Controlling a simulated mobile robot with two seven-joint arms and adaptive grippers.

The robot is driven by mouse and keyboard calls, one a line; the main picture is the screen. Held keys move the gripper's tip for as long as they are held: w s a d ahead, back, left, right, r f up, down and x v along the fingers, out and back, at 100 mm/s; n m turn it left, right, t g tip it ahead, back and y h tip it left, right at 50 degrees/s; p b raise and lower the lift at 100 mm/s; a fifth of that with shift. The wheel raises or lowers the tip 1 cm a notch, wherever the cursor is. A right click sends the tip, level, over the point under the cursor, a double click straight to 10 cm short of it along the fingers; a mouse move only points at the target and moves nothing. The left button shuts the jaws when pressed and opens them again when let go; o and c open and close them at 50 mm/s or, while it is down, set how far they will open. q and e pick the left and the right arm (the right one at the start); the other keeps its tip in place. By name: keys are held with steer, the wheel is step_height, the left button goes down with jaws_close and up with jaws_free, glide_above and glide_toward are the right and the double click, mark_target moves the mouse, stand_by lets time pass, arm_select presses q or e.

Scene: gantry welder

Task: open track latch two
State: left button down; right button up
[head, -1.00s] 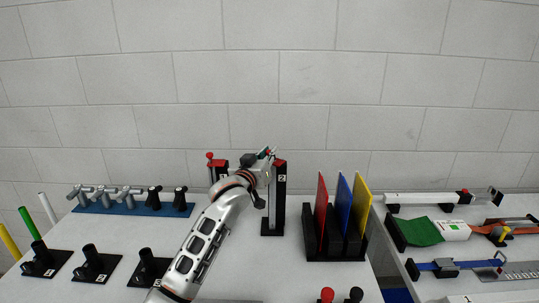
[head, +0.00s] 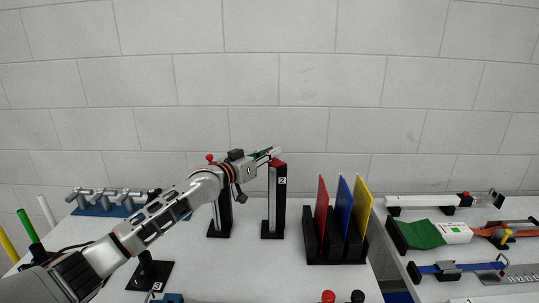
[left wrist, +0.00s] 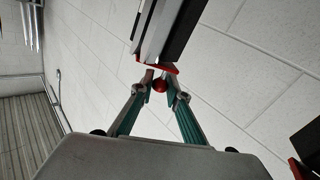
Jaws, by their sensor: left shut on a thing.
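Track latch two (head: 277,205) is an upright black post with a grey track, a red top and a white label "2". It stands on a black base near the middle of the table. My left gripper (head: 274,153) comes in from the left at its top. In the left wrist view, the green fingers of my left gripper (left wrist: 159,85) are shut on a small red knob (left wrist: 159,86) beside the red end of the track (left wrist: 157,67). In the head view the fingers hide this knob. My right gripper is not in view.
A similar post with a red knob (head: 210,158) stands just left, partly behind my left arm. A black rack (head: 335,250) with red, blue and yellow plates stands to the right. Small fixtures on a blue strip (head: 118,211) are at the left. Bare table lies before the posts.

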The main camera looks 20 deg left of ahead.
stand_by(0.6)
arm_select(q)
steer(key=c, duration=2)
jaws_free()
steer(key=shift+o, duration=0.2)
steer(key=v, duration=1.2)
steer(key=shift+w, duration=0.1)
